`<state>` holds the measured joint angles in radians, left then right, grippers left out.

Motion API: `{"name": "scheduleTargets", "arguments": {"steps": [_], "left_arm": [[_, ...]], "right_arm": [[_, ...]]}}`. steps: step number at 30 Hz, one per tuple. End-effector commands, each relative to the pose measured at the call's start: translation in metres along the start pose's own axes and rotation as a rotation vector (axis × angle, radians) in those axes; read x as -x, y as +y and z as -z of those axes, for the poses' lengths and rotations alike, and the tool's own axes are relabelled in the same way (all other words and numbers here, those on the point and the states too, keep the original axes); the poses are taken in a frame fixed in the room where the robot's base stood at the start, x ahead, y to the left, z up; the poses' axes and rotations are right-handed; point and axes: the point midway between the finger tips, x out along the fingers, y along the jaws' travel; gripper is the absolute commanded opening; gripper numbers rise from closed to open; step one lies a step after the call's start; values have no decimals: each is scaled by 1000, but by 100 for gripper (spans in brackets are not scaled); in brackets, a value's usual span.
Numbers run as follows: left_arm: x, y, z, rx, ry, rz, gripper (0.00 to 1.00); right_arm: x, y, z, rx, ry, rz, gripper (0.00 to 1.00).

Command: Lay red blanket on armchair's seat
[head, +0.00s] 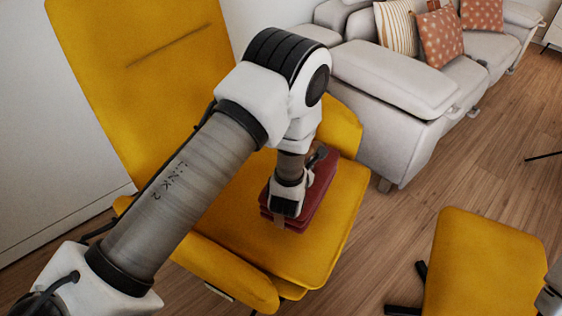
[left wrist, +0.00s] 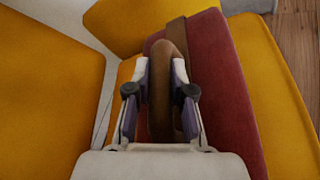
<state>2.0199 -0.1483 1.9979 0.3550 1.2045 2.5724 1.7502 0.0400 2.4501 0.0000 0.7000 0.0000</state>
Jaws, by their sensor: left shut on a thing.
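The red blanket (head: 322,190) is a folded stack in the head view, low over the front part of the yellow armchair's seat (head: 315,258). It appears to rest on the seat, but my arm and gripper hide part of it. In the left wrist view the red blanket (left wrist: 222,75) has a brown strap with a raised loop handle (left wrist: 160,95). My left gripper (head: 284,208) points down at the blanket; in the left wrist view its fingers (left wrist: 160,90) are closed around the loop handle. My right gripper is not in view.
The armchair's backrest (head: 150,60) rises behind the seat, with armrests (head: 225,272) on both sides. A yellow footstool (head: 485,265) stands at the lower right. A pale sofa (head: 395,85) with cushions is at the back right. Wood floor lies open between them.

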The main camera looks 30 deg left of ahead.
Motion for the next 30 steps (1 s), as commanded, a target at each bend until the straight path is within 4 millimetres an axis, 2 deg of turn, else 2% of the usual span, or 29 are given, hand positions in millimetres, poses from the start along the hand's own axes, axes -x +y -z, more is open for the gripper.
{"name": "scheduleTargets", "arguments": {"steps": [6,12,15,21,30], "left_arm": [[-17,37,25,5,0,-6,0],[-26,57,38,2,-2,-3,0],[-29,57,43,0,-2,-2,0],[-38,40,66,-1,-2,-1,0],[-39,38,68,0,-3,-2,0]], "right_arm": [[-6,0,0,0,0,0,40],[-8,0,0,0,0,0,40],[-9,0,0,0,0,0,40],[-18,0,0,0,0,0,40],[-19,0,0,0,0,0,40]]}}
